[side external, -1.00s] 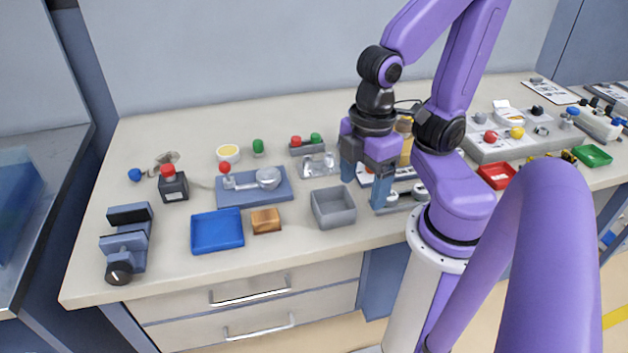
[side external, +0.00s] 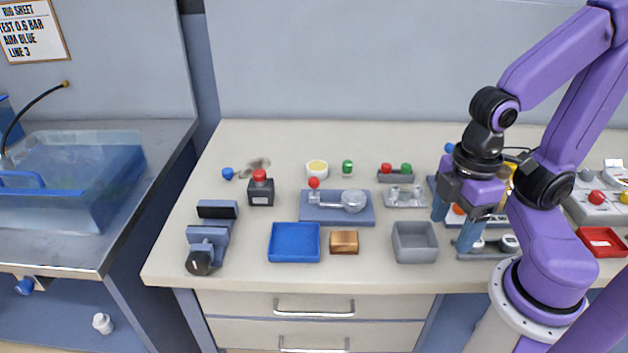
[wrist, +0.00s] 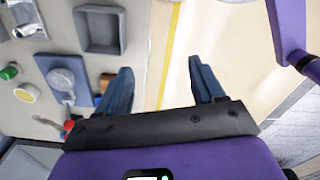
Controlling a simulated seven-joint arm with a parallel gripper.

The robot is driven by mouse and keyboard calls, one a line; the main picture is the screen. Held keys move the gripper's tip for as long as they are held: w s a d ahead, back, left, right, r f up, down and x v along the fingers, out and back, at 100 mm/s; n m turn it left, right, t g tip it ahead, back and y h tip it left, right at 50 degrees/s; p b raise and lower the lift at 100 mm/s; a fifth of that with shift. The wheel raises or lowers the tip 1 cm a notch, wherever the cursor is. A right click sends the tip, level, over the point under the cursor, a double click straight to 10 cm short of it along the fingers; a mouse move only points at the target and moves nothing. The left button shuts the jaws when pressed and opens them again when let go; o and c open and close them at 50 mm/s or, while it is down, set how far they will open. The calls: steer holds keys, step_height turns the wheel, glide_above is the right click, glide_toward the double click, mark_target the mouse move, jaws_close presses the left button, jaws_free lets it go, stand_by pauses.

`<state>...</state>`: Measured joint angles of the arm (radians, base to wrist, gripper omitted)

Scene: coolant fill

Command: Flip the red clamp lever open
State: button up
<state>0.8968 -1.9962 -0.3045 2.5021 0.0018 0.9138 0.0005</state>
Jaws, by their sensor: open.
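A silver lever with a red ball knob (side external: 313,183) is mounted on a blue plate (side external: 335,216). Its shaft runs left from a round silver part (side external: 353,200). In the wrist view, the plate (wrist: 45,66) and red knob (wrist: 70,125) lie left of the jaws. My gripper (side external: 454,222) is open, well right of the lever and past the grey bin, above the bench. In the wrist view, my gripper (wrist: 162,87) has nothing between its spread fingers. Nothing touches the lever.
A grey bin (side external: 415,261) stands between the plate and my gripper. A blue tray (side external: 294,257) and a copper-coloured block (side external: 344,242) lie in front of the plate. A black box with a red button (side external: 260,190) stands to its left. A water tank (side external: 75,180) is at far left.

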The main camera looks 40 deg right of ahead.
steer(key=shift+w+a, duration=0.1)
steer(key=c, duration=0.5)
steer(key=shift+w+a, duration=0.15)
steer(key=shift+w, duration=0.15)
steer(key=c, duration=0.5)
steer(key=w+a+m, duration=0.2)
steer(key=w, duration=0.2)
steer(key=w+a+r+m+h, duration=0.1)
steer(key=w+a+m, duration=0.1)
steer(key=w, duration=0.3)
steer(key=w+a+r+m+t+h, duration=0.1)
steer(key=w+a+m, duration=0.1)
steer(key=w, duration=0.3)
steer(key=shift+a, duration=0.85)
jaws_close()
steer(key=w+a+m+h, duration=0.1)
steer(key=w+a+m, duration=0.1)
steer(key=w, duration=0.4)
steer(key=w+a+m+h, duration=0.2)
steer(key=w+a+m, duration=0.1)
steer(key=w, duration=0.3)
steer(key=shift+w+m+t, duration=0.25)
steer(key=shift+m+t, duration=0.05)
steer(key=shift+m, duration=0.2)
